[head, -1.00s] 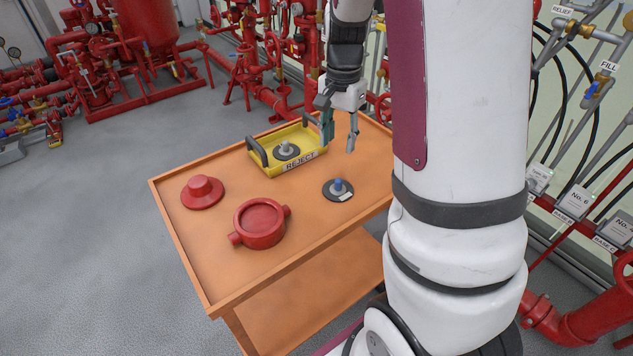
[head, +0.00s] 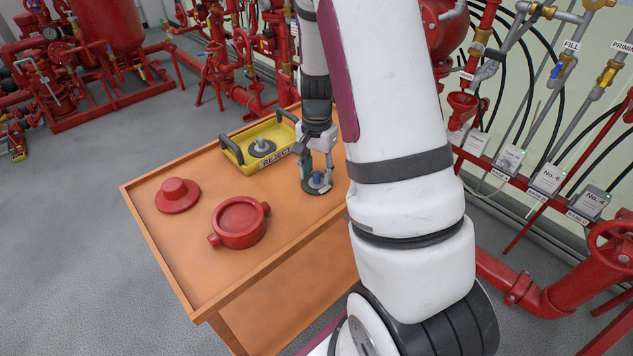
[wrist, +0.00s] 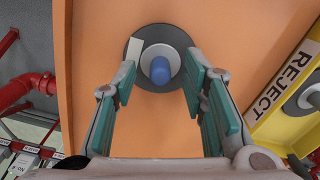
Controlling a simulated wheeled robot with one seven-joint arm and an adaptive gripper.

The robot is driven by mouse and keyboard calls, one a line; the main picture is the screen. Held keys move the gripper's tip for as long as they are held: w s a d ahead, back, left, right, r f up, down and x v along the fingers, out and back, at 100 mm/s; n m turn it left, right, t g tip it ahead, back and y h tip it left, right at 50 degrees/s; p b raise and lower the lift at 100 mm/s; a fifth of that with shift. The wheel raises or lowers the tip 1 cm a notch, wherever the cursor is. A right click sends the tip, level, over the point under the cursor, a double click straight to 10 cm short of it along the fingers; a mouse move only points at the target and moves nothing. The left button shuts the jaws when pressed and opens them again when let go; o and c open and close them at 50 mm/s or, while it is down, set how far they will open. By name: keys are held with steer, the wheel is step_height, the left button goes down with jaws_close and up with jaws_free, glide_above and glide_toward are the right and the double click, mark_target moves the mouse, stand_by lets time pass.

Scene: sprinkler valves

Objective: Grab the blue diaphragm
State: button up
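The blue diaphragm is a dark disc (head: 312,189) with a blue knob (head: 317,177) standing on top, lying on the orange cart top. It also shows in the wrist view as a blue knob (wrist: 160,70) on a grey and black disc with a pale label (wrist: 135,50). My gripper (head: 318,176) is low over it with the fingers on either side of the knob. In the wrist view my gripper (wrist: 160,80) is open, and gaps show between both finger pads and the knob.
A yellow REJECT tray (head: 240,147) with black handles holds a grey diaphragm (head: 262,147) close by. A red flanged cap (head: 177,194) and a red round housing (head: 240,222) stand on the orange cart (head: 185,255). Red pipes and valves line the wall behind.

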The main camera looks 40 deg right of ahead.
steer(key=shift+f, duration=0.8)
steer(key=shift+c, duration=0.5)
jaws_close()
steer(key=shift+r, duration=0.2)
